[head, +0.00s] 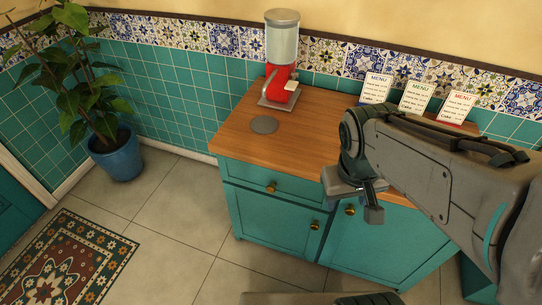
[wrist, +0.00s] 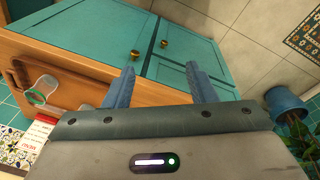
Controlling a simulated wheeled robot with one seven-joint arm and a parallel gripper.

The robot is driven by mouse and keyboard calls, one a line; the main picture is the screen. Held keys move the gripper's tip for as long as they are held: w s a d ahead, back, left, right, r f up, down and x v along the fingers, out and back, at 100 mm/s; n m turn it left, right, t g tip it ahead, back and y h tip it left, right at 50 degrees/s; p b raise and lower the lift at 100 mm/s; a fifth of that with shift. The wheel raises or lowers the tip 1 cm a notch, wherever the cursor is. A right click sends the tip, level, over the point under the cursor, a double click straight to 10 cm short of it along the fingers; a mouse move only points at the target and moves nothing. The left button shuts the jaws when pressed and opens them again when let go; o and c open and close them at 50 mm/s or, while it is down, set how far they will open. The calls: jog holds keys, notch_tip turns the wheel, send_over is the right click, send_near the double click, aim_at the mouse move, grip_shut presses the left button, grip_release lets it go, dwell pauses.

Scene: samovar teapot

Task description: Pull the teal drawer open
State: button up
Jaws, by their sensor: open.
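The teal drawer (head: 245,177) is at the upper left of the cabinet front, under the wooden top. It looks shut, flush with the front, with one brass knob (head: 271,187). My gripper (head: 370,208) is in front of the cabinet's right part, to the right of the drawer knob and apart from it. In the wrist view my gripper (wrist: 160,70) has its two blue-grey fingers spread with nothing between them. The drawer front (wrist: 171,70) shows there partly behind the fingers. I cannot see its knob in that view.
Below are a left door with a knob (head: 314,225) and a right door with a knob (head: 350,210). A potted plant (head: 117,155) stands left; the floor between is clear.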

notch_tip(320, 180, down, 10)
jog(key=w+d+f+n+g+h+b, duration=0.1)
jog(key=w+n+g+h+b, duration=0.1)
jog(key=n+g+h+b, duration=0.3)
jog(key=n+t+b, duration=1)
jog(key=n+t, duration=1)
jog(key=n, duration=0.5)
send_near(270, 191)
jog(key=shift+n, duration=0.3)
jog(key=x, duration=0.9)
grip_shut()
jog(key=shift+a, duration=0.1)
